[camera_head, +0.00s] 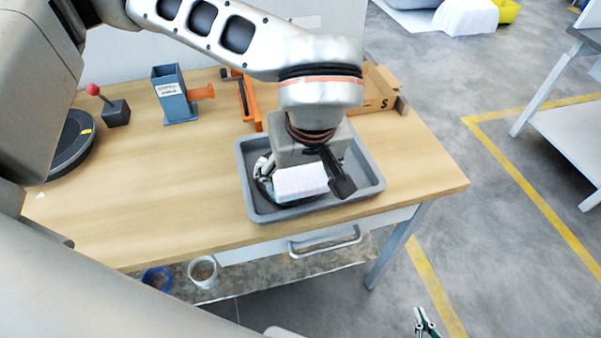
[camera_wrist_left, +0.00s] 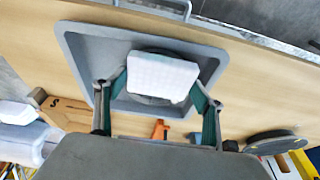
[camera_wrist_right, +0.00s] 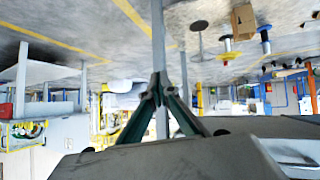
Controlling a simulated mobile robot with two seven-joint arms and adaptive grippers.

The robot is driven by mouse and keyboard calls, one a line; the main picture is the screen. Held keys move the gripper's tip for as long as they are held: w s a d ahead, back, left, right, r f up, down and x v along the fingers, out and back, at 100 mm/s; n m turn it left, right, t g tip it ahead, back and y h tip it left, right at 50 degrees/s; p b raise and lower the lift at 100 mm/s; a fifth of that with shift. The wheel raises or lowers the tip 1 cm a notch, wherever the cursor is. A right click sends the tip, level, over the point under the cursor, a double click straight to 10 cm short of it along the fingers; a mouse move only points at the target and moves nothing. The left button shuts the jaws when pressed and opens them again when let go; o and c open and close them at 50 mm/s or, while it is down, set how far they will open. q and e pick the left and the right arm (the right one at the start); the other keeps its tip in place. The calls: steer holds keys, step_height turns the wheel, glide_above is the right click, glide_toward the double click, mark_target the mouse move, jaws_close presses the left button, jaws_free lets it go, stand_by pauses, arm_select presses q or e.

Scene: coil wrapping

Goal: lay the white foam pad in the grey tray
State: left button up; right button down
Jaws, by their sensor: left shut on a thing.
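The white foam pad (camera_head: 300,182) is held level by my left gripper (camera_head: 304,176) above the grey tray (camera_head: 376,182). In the left wrist view the pad (camera_wrist_left: 160,76) sits between the two fingers, with the tray (camera_wrist_left: 85,55) behind it. A dark round coil (camera_wrist_left: 150,101) lies in the tray, partly hidden under the pad. I cannot tell how large the gap between pad and coil is. My right gripper (camera_head: 424,323) is off the table at the lower right. In the right wrist view its fingertips (camera_wrist_right: 157,88) meet, with nothing between them.
A blue-grey holder (camera_head: 173,93) with an orange part, a red-knobbed lever box (camera_head: 116,113) and a dark round device (camera_head: 72,140) stand on the left of the table. An orange frame (camera_head: 246,100) and a cardboard box (camera_head: 378,92) are behind the tray.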

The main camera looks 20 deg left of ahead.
arm_select(q)
steer(key=shift+f, duration=0.25)
steer(key=shift+f+b, duration=0.4)
steer(key=shift+f, duration=0.1)
steer(key=shift+f, duration=0.1)
steer(key=o, duration=0.7)
steer(key=shift+o, duration=0.2)
steer(key=shift+r+p, duration=0.35)
steer(key=shift+r, duration=0.25)
steer(key=v, duration=1.2)
steer(key=shift+p, duration=0.4)
